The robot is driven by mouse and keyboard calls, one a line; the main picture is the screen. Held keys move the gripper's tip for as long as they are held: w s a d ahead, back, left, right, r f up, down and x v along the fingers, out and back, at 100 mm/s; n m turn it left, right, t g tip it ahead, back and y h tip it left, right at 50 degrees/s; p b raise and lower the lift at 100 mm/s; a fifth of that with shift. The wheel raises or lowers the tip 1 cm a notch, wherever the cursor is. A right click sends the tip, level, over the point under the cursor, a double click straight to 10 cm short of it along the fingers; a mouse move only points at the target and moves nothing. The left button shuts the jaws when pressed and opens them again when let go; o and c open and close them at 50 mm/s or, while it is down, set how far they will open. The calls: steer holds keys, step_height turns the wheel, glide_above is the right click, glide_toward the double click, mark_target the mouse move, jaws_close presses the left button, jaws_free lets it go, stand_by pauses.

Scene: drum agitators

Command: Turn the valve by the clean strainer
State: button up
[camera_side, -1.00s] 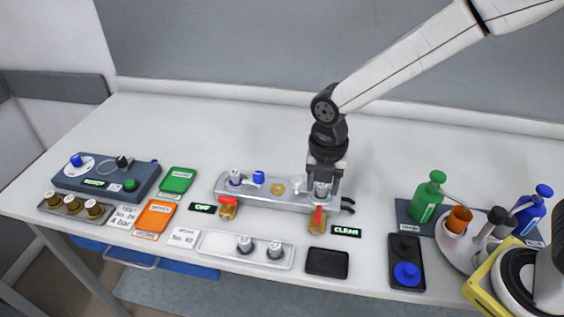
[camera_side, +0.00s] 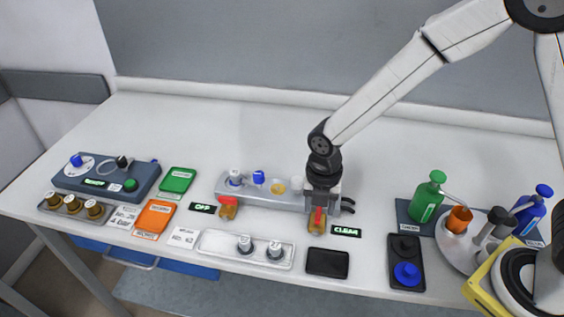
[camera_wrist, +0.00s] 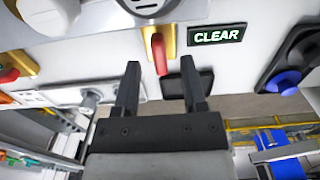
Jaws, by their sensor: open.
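The valve beside the CLEAR sign has a red lever (camera_side: 318,216) on a brass body (camera_side: 317,229), at the front right of the metal manifold (camera_side: 284,201). In the wrist view its red lever (camera_wrist: 159,53) runs up and down in the picture. My gripper (camera_side: 320,206) points down just behind and above this valve. In the wrist view my open gripper (camera_wrist: 160,65) has one finger on each side of the lever's line, with nothing held; contact cannot be told. A second valve with a red lever (camera_side: 228,201) stands by the OFF sign. My gripper hides the manifold's right end.
The lit CLEAR sign (camera_side: 346,231) lies right of the valve; the OFF sign (camera_side: 202,208) lies left. A black tray (camera_side: 327,262) and a pale tray with grey knobs (camera_side: 222,245) lie in front. Bottles (camera_side: 428,202) stand at right. The back of the table is clear.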

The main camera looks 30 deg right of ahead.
steer(key=shift+f, duration=0.7)
jaws_close()
